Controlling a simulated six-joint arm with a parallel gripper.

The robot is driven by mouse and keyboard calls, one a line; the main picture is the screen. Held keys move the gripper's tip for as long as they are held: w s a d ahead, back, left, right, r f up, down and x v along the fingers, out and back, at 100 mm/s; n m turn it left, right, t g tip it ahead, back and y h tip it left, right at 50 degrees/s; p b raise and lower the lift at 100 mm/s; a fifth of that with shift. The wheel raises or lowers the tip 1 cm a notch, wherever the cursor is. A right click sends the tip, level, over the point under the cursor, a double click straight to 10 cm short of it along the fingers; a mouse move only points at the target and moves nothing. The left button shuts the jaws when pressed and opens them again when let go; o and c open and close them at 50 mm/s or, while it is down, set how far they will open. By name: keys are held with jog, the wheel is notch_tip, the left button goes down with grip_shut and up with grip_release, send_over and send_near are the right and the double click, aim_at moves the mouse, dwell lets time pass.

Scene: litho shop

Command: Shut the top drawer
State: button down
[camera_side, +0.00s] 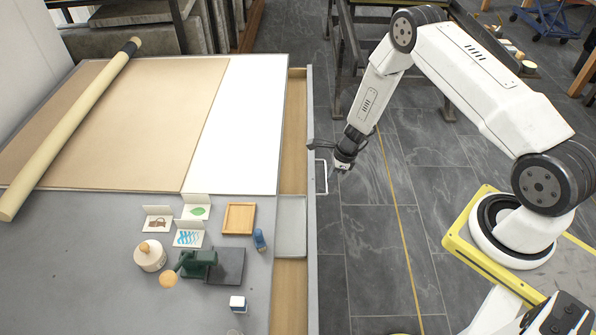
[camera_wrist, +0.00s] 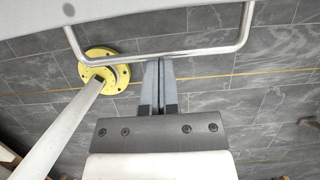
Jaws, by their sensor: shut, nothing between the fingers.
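The top drawer (camera_side: 311,235) of the grey cabinet stands partly open to the right, showing a strip of its wooden inside. Its silver handle (camera_side: 322,177) sticks out from the drawer front over the floor. In the wrist view the handle (camera_wrist: 165,55) crosses the upper part as a wide bar. My gripper (camera_side: 338,160) is beside the handle, close to the drawer front in the side view. In the wrist view my gripper (camera_wrist: 158,62) is shut and empty, with its fingertips at or very near the handle bar. I cannot tell whether they touch.
A grey tray (camera_side: 291,226) lies in the drawer. The floor (camera_side: 375,245) right of the drawer is clear up to my yellow base.

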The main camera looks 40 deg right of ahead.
aim_at(295, 182)
jog(key=shift+w+a, duration=3.55)
jog(key=shift+w, duration=0.05)
jog(key=shift+s+d+v, duration=0.1)
jog(key=shift+s+v, duration=0.05)
jog(key=shift+v, duration=2)
jog(key=shift+s+d+v, duration=0.1)
jog(key=shift+v, duration=2.1)
jog(key=shift+f, duration=0.15)
jog(key=shift+a+r+n, duration=0.1)
jog(key=shift+r+n, duration=0.2)
jog(key=shift+r, duration=0.1)
jog(key=s+a+r+n+h, duration=0.1)
jog(key=s+a+r+n, duration=0.1)
jog(key=s+r+n, duration=0.8)
jog(key=s+a+r+n+h, duration=0.1)
jog(key=s+a+r+n, duration=0.1)
jog(key=s+r+n, duration=0.9)
jog(key=shift+s+a+n, duration=0.15)
jog(key=shift+a+n, duration=0.05)
jog(key=shift+n, duration=2.5)
